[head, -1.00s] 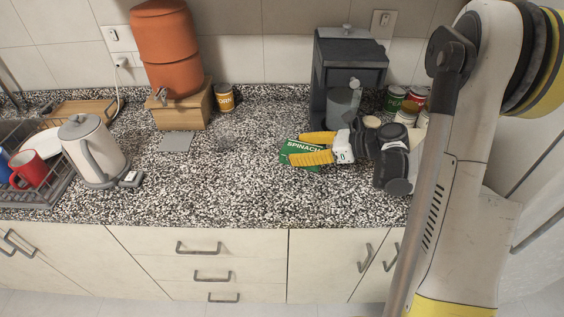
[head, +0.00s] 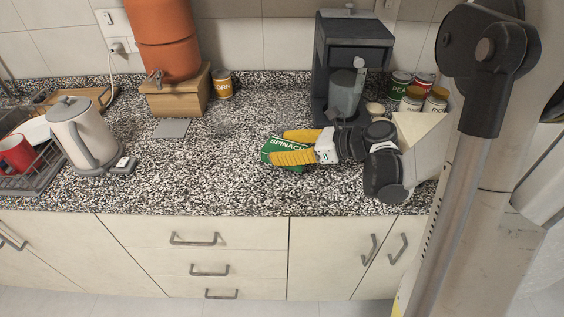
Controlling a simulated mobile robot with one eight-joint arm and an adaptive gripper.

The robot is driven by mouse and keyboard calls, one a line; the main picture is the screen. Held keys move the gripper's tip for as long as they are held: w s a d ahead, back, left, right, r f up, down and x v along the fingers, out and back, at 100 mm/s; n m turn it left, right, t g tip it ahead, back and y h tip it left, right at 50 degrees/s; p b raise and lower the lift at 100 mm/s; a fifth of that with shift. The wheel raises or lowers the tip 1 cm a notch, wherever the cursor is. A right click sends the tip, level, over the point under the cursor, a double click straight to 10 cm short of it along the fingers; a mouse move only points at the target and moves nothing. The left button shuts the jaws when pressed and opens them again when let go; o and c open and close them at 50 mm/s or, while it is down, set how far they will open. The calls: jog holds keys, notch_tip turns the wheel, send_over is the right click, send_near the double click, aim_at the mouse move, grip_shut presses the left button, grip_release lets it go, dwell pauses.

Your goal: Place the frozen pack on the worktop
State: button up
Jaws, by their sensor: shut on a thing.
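The frozen pack is a green box labelled "SPINACH" (head: 272,155), in the head view right of the middle. My gripper (head: 282,147) has yellow fingers and reaches in from the right, shut on the pack with one finger on the far side and one on the near side. The pack is over the speckled worktop (head: 200,185); I cannot tell whether its underside touches the surface. The fingers hide part of the pack.
A grey coffee machine (head: 350,55) stands behind my gripper, with several cans (head: 412,98) to its right. A corn can (head: 222,84), a terracotta dispenser (head: 165,40) on a wooden stand, a kettle (head: 85,135) and a dish rack (head: 40,180) stand to the left. The middle worktop is clear.

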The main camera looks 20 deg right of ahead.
notch_tip(320, 180, down, 4)
jog(key=shift+f+b, duration=0.1)
jog(key=shift+b, duration=1.1)
jog(key=o, duration=1.4)
